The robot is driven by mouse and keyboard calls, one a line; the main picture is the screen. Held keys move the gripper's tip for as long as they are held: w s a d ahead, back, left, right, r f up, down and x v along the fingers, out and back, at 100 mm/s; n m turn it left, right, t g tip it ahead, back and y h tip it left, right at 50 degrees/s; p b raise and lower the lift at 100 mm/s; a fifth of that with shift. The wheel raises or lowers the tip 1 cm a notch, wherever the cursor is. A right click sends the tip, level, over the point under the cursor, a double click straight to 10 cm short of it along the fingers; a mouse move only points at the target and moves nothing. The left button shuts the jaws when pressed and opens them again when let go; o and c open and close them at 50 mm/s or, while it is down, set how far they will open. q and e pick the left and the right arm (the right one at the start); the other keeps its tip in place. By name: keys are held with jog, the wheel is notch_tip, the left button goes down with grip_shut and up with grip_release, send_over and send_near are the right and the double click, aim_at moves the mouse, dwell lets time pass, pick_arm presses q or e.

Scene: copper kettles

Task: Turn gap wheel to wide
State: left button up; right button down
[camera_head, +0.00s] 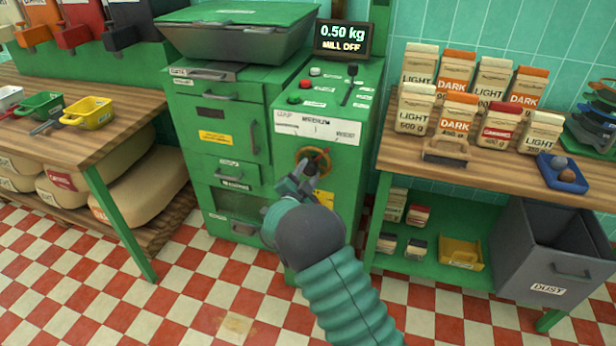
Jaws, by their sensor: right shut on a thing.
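The gap wheel (316,157) is a small brown-orange hand wheel on the front of the green mill (343,190), below a white scale label (318,127). The words on that label are too small to read surely. My right gripper (304,172) reaches up from below and is shut on the wheel's lower left side. The gripper and arm hide part of the wheel and the panel under it. A display (343,39) on top reads "0.50 kg" and "MILL OFF". My left gripper is not in view.
A wooden table with scoops (88,112) stands at left, sacks (150,186) beneath it. A grey DUST bin (548,250) stands at lower right. Checkered floor is clear in front.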

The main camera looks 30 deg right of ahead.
jog(key=shift+f+m, duration=0.15)
jog(key=shift+m, duration=0.35)
jog(key=c, duration=0.9)
grip_release()
jog(key=p+v, duration=0.2)
jog(key=v, duration=1.5)
jog(key=shift+p, duration=0.35)
jog(key=shift+d, duration=0.1)
